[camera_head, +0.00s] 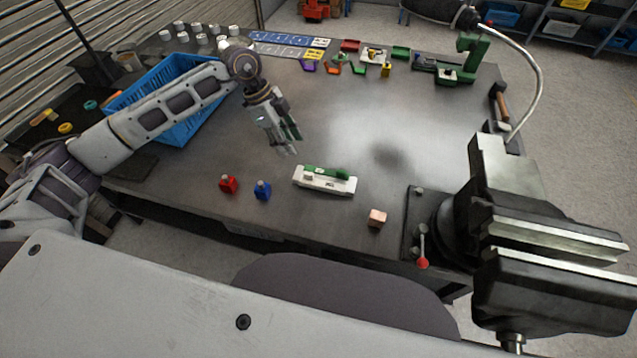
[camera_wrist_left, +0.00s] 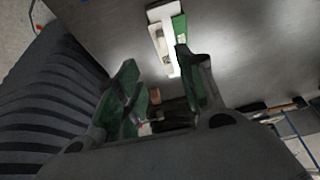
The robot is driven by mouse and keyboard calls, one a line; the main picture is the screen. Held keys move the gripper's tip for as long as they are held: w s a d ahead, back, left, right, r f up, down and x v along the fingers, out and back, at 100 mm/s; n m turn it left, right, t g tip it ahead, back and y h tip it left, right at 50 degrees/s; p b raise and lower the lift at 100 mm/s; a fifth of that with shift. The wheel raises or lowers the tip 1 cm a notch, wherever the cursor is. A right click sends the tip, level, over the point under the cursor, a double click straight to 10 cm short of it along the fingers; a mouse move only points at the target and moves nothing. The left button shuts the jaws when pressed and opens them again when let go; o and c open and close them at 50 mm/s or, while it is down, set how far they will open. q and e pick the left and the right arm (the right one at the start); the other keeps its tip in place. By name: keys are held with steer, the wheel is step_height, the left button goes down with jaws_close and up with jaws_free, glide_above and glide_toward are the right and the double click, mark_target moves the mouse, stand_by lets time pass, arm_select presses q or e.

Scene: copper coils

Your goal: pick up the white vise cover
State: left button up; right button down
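The white vise cover (camera_head: 325,182) is a long white piece with a green part on top. It lies on the dark table near the front middle. In the left wrist view its white and green body (camera_wrist_left: 160,30) shows beyond the fingertips. My left gripper (camera_head: 291,143) is above the table, behind and to the left of the cover in the head view, apart from it. In the wrist view its green-padded fingers (camera_wrist_left: 157,62) stand apart with nothing between them. My right gripper is in neither view.
A red bottle (camera_head: 228,184) and a blue bottle (camera_head: 262,190) stand left of the cover. A copper block (camera_head: 377,218) lies to its right, before the big vise (camera_head: 540,250). A blue crate (camera_head: 185,125) is at left. The table's middle is clear.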

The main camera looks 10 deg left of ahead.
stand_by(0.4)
arm_select(q)
glide_above(311, 174)
steer(key=a, duration=0.3)
steer(key=shift+s+d+f, duration=0.1)
steer(key=shift+f, duration=1.9)
steer(key=shift+s+d+f, duration=0.1)
steer(key=shift+f, duration=1.85)
steer(key=shift+w+d+p+x, duration=0.15)
steer(key=shift+p+x, duration=0.15)
steer(key=shift+x, duration=0.7)
steer(key=shift+w+d+p+x, duration=0.15)
steer(key=shift+p+x, duration=0.1)
steer(key=shift+x, duration=0.7)
steer(key=shift+d+f, duration=0.1)
steer(key=shift+f, duration=0.45)
jaws_close()
